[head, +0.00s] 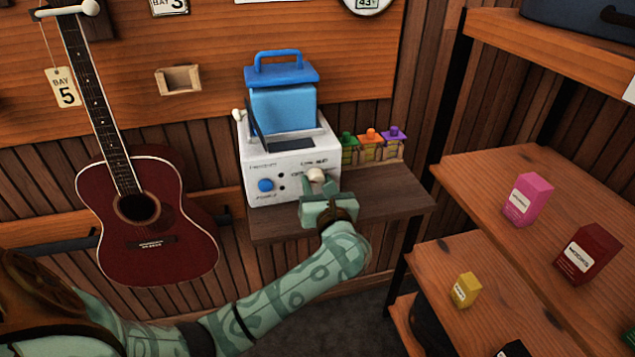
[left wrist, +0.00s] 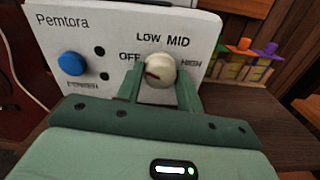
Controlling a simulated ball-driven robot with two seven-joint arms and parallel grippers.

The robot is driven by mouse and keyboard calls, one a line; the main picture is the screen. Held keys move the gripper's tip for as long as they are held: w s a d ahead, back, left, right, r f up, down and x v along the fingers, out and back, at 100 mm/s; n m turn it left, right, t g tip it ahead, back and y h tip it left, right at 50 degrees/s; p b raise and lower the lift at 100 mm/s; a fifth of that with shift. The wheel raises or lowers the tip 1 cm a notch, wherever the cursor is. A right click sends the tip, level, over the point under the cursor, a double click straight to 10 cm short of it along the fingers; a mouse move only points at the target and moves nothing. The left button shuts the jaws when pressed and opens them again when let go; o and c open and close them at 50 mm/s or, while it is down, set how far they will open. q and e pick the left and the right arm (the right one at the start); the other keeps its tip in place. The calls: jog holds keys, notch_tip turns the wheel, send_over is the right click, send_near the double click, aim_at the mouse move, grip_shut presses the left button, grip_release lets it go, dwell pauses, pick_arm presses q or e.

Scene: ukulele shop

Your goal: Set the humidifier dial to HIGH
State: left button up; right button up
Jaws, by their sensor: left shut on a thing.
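The humidifier is a white box (head: 290,160) with a blue tank (head: 283,108) on top, standing on a small wooden shelf. Its front panel (left wrist: 88,22) reads Pemtora in the left wrist view. The cream dial (left wrist: 161,70) has the labels OFF, LOW, MID and HIGH around it. A red mark on the dial points left, nearest OFF. The dial also shows in the head view (head: 315,174). My left gripper (head: 322,190) is shut on the dial, with one green finger on each side of it in the left wrist view (left wrist: 158,88). My right gripper is not in view.
A blue button (left wrist: 71,63) and two dark round spots are left of the dial. Small bottles with green, orange and purple tops (head: 371,146) stand right of the humidifier. A red guitar (head: 150,250) hangs at left. Shelves (head: 470,180) with small boxes are at right.

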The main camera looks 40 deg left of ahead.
pick_arm(q)
jog(key=m+p, duration=0.3)
jog(key=shift+r+m, duration=0.25)
jog(key=shift+m, duration=0.05)
jog(key=m+p, duration=0.4)
jog(key=shift+s+m, duration=0.1)
jog(key=shift+m, duration=0.2)
jog(key=m+p, duration=0.2)
jog(key=m, duration=0.1)
jog(key=shift+p, duration=0.35)
jog(key=m+p, duration=0.2)
jog(key=m, duration=0.2)
jog(key=m+p, duration=0.2)
jog(key=shift+m, duration=0.4)
jog(key=m+p, duration=0.2)
jog(key=m, duration=0.1)
jog(key=shift+m, duration=0.4)
jog(key=m+p, duration=0.1)
jog(key=m, duration=0.2)
jog(key=shift+d+f+m+p, duration=0.15)
jog(key=shift+m+p, duration=0.25)
jog(key=shift+m, duration=1.5)
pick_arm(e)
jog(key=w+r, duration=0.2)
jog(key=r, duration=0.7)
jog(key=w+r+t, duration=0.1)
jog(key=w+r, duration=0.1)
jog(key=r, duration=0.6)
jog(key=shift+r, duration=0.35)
